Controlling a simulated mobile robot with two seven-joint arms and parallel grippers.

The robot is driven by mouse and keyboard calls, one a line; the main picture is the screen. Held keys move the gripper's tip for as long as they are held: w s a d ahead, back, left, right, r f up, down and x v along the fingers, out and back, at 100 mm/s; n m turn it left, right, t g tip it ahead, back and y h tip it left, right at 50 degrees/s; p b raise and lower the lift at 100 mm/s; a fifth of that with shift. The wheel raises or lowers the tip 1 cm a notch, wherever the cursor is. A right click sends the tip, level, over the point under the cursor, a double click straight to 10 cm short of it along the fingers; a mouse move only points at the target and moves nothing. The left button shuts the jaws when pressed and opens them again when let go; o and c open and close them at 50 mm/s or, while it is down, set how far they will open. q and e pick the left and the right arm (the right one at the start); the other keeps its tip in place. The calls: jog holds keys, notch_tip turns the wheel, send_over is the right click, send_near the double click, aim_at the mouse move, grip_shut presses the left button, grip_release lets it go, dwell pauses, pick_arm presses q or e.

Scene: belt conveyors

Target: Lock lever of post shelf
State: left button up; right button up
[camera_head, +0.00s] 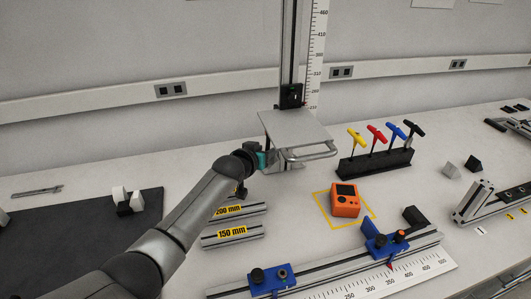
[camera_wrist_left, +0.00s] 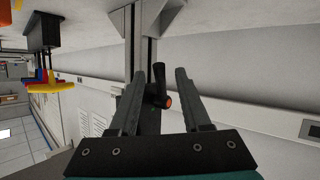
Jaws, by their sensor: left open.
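The post shelf's grey plate (camera_head: 295,130) sits on a tall upright post (camera_head: 296,45) beside a ruler strip. A small black carriage (camera_head: 291,96) shows on the post just above the plate. The black lock lever (camera_wrist_left: 159,82), with an orange-red button end, shows in the left wrist view in front of the post. In the head view I cannot make the lever out. My left gripper (camera_head: 275,161) is at the plate's near edge, partly hidden. In the left wrist view its open fingers (camera_wrist_left: 160,72) stand on either side of the lever; contact cannot be told.
An orange device (camera_head: 345,202) lies in a yellow square. A black rack (camera_head: 375,165) of coloured T-handle tools stands to the right. A rail with blue clamps (camera_head: 268,280) lies in front, and labelled bars (camera_head: 233,232) lie near my left arm. Bare table surrounds the orange device.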

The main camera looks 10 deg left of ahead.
pick_arm(q)
jog(key=shift+w, duration=0.15)
jog(key=shift+c, duration=0.2)
grip_shut()
jog(key=shift+f, duration=0.1)
dwell(0.4)
